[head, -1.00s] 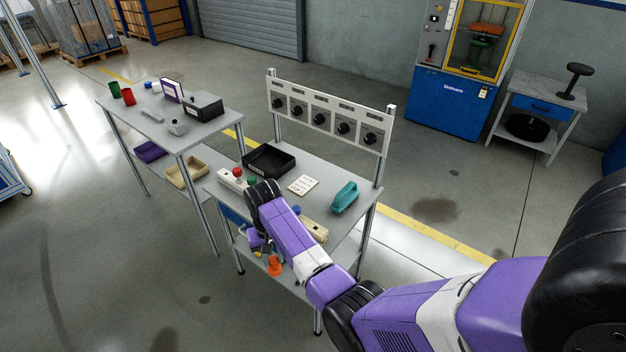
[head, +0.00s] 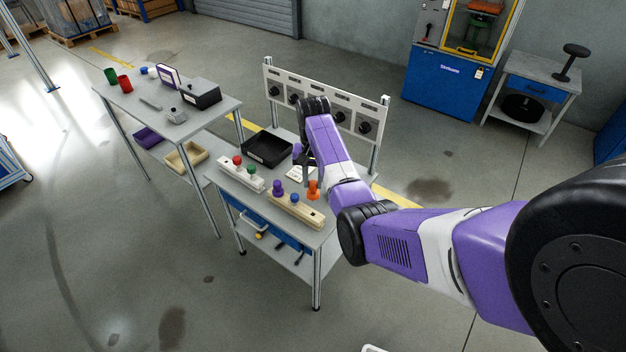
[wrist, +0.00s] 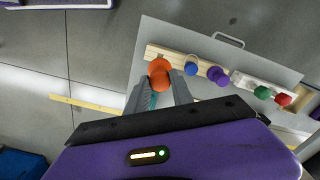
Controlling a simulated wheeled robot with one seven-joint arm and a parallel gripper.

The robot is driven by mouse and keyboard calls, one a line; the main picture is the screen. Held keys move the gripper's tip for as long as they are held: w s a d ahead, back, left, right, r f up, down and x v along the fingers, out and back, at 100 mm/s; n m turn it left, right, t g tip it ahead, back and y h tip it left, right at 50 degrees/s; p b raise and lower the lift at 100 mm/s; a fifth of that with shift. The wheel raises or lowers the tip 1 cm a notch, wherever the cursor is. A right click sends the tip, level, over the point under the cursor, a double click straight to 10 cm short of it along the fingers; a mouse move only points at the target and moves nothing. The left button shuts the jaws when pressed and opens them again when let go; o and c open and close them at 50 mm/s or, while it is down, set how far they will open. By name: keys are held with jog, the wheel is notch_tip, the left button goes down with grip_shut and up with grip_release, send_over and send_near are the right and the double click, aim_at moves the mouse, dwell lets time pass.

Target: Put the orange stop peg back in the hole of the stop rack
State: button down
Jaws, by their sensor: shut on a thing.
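The orange stop peg (head: 313,188) is between the fingers of my gripper (wrist: 160,79), which is shut on it. In the wrist view the peg's round orange head (wrist: 158,70) shows from above, over the left end of the stop rack. The stop rack (head: 298,211) is a long pale wooden block near the front edge of the bench; it also shows in the wrist view (wrist: 178,58). A purple peg (head: 278,187) and a blue peg (head: 295,198) stand in it. The hole under the orange peg is hidden, and I cannot tell whether the peg's shaft is above or inside it.
A white block (head: 243,178) with red and green knobs stands left of the rack. A black tray (head: 268,149) lies behind. A panel with black dials (head: 324,103) rises at the bench's back. A side table (head: 172,100) holds cups and boxes.

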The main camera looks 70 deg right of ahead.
aim_at(313, 193)
jog(key=shift+f+b, duration=1.8)
jog(key=shift+f, duration=1.15)
jog(key=shift+p, duration=0.7)
jog(key=shift+f+b, duration=1.4)
jog(key=shift+f, duration=0.6)
jog(key=c, duration=1)
grip_release()
jog(key=shift+c, duration=0.2)
